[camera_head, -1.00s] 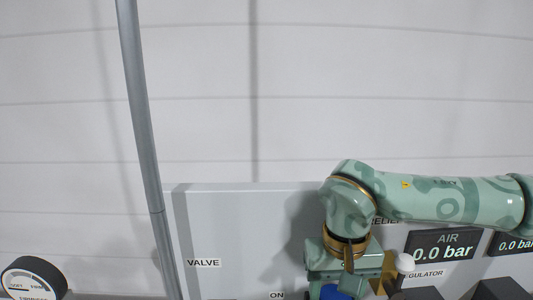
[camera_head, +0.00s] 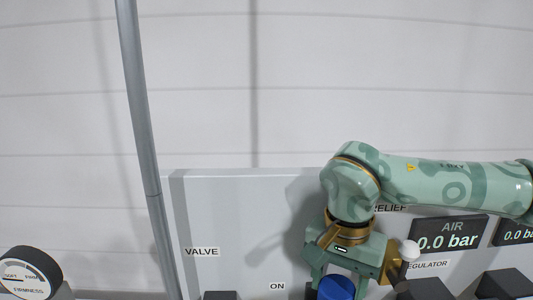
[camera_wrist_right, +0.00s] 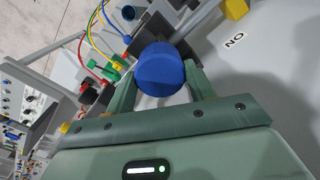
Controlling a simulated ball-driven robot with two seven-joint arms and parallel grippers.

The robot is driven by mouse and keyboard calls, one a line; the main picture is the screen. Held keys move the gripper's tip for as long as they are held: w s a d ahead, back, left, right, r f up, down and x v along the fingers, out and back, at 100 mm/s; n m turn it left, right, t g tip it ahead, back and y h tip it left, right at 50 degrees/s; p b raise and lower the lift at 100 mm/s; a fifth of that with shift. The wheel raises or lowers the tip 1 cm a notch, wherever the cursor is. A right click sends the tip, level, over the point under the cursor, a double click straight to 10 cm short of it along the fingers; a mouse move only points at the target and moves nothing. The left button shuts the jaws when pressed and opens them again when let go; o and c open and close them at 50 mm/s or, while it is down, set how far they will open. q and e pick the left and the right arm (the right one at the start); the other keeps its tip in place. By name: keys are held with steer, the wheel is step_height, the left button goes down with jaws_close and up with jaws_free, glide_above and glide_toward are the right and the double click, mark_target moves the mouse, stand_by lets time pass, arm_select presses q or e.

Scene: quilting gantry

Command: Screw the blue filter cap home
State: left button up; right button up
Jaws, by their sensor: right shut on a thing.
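The blue filter cap (camera_head: 337,288) is at the bottom edge of the head view, under my right gripper. In the right wrist view the cap (camera_wrist_right: 160,70) sits between the two green fingers of my right gripper (camera_wrist_right: 158,82), which is shut on it. The right gripper (camera_head: 335,284) also shows in the head view, in front of the grey panel (camera_head: 240,220). Whatever lies behind the cap is mostly hidden, so I cannot tell how it is seated. My left gripper is not in view.
A grey pole (camera_head: 141,120) stands left of the panel. A round firmness gauge (camera_head: 28,275) is at the lower left. An AIR display (camera_head: 450,236) reads 0.0 bar beside my right arm. Coloured hoses (camera_wrist_right: 95,38) and a yellow block (camera_wrist_right: 236,8) are near the cap in the wrist view.

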steer(key=shift+m, duration=0.6)
steer(key=shift+f+m+b, duration=0.1)
steer(key=shift+m+b, duration=0.4)
steer(key=shift+m, duration=0.2)
steer(key=shift+c, duration=0.4)
steer(key=shift+s+a+m+b, duration=0.15)
steer(key=shift+m+b, duration=0.2)
steer(key=shift+m, duration=0.55)
jaws_close()
steer(key=shift+r+m, duration=0.2)
steer(key=shift+m, duration=0.1)
